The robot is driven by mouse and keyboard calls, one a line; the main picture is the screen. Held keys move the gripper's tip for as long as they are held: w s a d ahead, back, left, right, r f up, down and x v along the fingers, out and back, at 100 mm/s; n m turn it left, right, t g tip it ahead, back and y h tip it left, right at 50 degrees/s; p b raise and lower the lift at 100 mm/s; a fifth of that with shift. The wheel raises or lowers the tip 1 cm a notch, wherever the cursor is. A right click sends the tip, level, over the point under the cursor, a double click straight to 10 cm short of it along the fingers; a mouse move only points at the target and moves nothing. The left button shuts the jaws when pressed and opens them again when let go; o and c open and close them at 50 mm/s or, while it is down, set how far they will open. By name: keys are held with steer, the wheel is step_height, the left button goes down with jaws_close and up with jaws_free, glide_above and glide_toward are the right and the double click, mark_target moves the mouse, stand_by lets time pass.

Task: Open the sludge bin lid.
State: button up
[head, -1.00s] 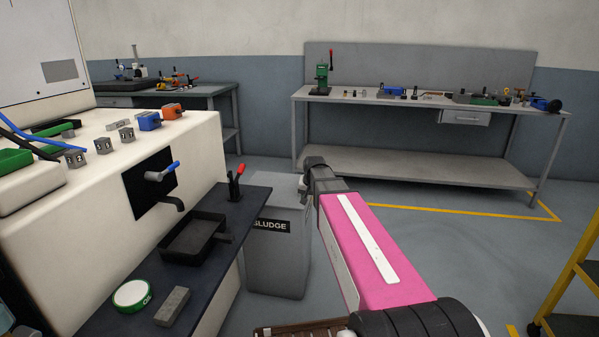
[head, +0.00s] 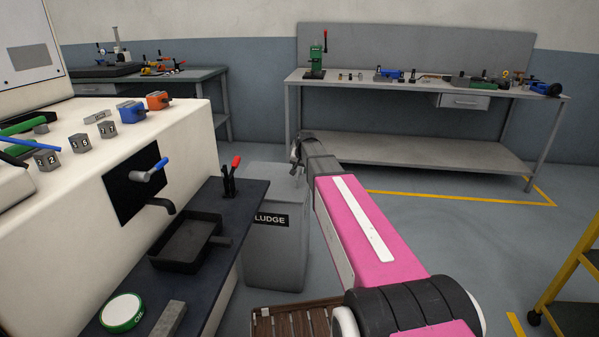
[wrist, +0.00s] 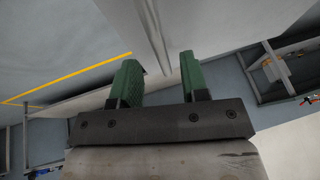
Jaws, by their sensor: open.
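The grey sludge bin (head: 275,252) stands on the floor just right of the dark machine shelf, with a black label partly hidden by the shelf. Its lid (head: 262,178) looks shut, and my arm covers its right side. My gripper (head: 298,150) is at the far end of my pink arm, above the bin's back right part. In the wrist view my green gripper fingers (wrist: 159,78) are apart with nothing between them. A pale grey surface with a raised edge (wrist: 150,32), probably the bin, lies beyond the fingertips. I cannot tell if they touch it.
The dark shelf (head: 253,198) carries a black tray (head: 185,243) and a red-handled tool (head: 232,175) close to the bin. A wooden slatted platform (head: 290,322) lies in front of the bin. A workbench (head: 420,87) stands behind; a yellow cart (head: 575,285) is at right.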

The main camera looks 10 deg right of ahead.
steer(key=shift+x, duration=1.2)
